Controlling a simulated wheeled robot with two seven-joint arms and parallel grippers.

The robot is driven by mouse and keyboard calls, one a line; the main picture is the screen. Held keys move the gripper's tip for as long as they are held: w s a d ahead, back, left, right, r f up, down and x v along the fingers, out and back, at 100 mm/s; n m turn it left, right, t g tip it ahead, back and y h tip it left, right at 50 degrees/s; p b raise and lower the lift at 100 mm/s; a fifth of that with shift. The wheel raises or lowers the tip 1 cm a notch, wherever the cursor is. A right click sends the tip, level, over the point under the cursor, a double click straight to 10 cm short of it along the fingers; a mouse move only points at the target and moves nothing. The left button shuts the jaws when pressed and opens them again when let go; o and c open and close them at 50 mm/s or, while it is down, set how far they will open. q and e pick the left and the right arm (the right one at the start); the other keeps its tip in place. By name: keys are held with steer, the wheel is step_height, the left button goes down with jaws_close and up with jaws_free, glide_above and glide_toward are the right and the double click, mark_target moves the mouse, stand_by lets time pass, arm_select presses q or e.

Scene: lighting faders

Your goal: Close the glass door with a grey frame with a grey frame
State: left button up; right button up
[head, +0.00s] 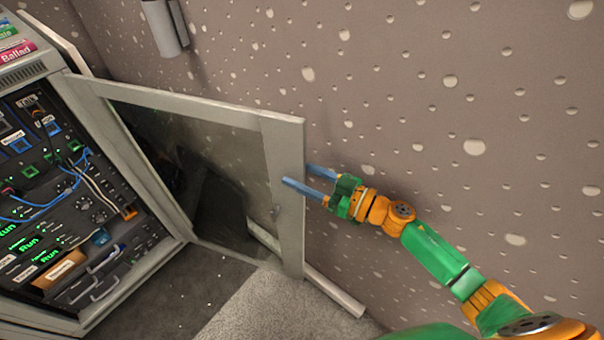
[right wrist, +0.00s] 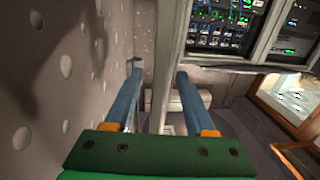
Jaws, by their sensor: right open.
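The glass door with a grey frame (head: 284,150) stands swung wide open, its free edge pointing right, away from the rack cabinet (head: 130,172). My right gripper (head: 297,175) is open at the free edge of the door, above mid-height. The near finger overlaps the front of the frame, and the far finger passes behind its edge. Whether either finger touches the frame cannot be told. The right wrist view shows both blue fingers apart, with a grey frame post (right wrist: 170,40) near the gap between them. My left gripper is not in view.
The rack holds lit modules, cables and handles (head: 95,280). A speckled wall (head: 420,90) is close behind the door and my right arm. A grey fixture (head: 163,27) hangs on it. A light carpet (head: 270,310) lies on the floor in front of the door.

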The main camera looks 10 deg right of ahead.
jaws_close()
steer(key=s+a+m+t+h+p, duration=0.1)
steer(key=s+a+p, duration=0.3)
steer(key=s, duration=0.2)
steer(key=shift+a+m+t+h, duration=0.25)
steer(key=shift+m+t+h, duration=0.05)
steer(key=shift+t+h, duration=0.1)
steer(key=s+a+m+t+h, duration=0.1)
steer(key=s+a+h, duration=0.1)
steer(key=s+a, duration=0.3)
steer(key=shift+s+a, duration=0.15)
steer(key=shift+s, duration=0.1)
steer(key=shift+m, duration=0.3)
